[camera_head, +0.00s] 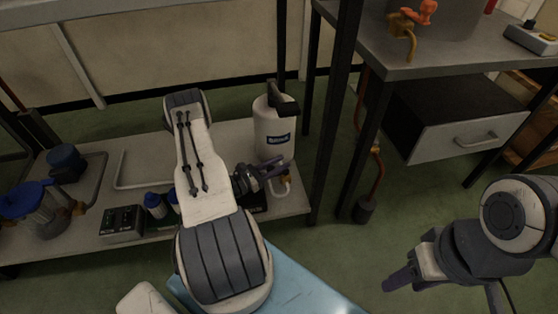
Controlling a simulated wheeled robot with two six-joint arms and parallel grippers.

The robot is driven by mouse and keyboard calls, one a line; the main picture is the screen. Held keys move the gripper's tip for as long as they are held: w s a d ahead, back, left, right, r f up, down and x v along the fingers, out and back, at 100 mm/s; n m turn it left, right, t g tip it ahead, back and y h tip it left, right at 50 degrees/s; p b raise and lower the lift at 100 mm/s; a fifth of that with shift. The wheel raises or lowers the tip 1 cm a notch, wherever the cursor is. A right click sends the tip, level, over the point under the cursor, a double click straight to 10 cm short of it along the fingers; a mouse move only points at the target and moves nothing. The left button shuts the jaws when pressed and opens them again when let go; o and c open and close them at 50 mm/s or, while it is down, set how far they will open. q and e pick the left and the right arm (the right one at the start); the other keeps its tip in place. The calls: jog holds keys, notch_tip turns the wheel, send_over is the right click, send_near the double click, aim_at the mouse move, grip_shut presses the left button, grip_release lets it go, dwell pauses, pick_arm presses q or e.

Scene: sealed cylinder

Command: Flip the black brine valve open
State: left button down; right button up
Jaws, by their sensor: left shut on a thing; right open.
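The white brine cylinder (274,128) stands upright on the low shelf, with a dark label on its front and a black part (283,100) on top. A small brass-coloured fitting (284,190) shows at its lower front. My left gripper (275,170) is in front of the cylinder's lower part, just above this fitting. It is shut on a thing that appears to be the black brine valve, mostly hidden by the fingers. I cannot make out the valve's angle. My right gripper (402,282) is open and empty at the lower right, away from the cylinder.
On the low shelf (130,168) are a black box (122,223), a blue-capped bottle (155,206) and a blue-topped jar (40,205). A dark table leg rises just right of the cylinder. An orange valve (412,18) sits on the bench at right.

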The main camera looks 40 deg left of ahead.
pick_arm(q)
jog(key=n+y+p, duration=0.2)
jog(key=y+p, duration=0.1)
jog(key=n+t+y+p, duration=0.1)
jog(key=y, duration=0.1)
jog(key=shift+s+d+r+n, duration=0.15)
jog(key=shift+s+d+n, duration=0.15)
jog(key=shift+d, duration=0.1)
jog(key=n+y+p, duration=0.1)
jog(key=y+p, duration=0.1)
jog(key=p, duration=0.2)
jog(key=n+y+p, duration=0.1)
jog(key=y+p, duration=0.1)
jog(key=p, duration=0.2)
jog(key=shift+s+d, duration=0.15)
jog(key=shift+n+y+p, duration=0.3)
jog(key=shift+p, duration=0.4)
jog(key=shift+f, duration=0.2)
jog(key=c, duration=0.6)
grip_release()
jog(key=shift+p+v, duration=1.55)
jog(key=shift+v, duration=3.65)
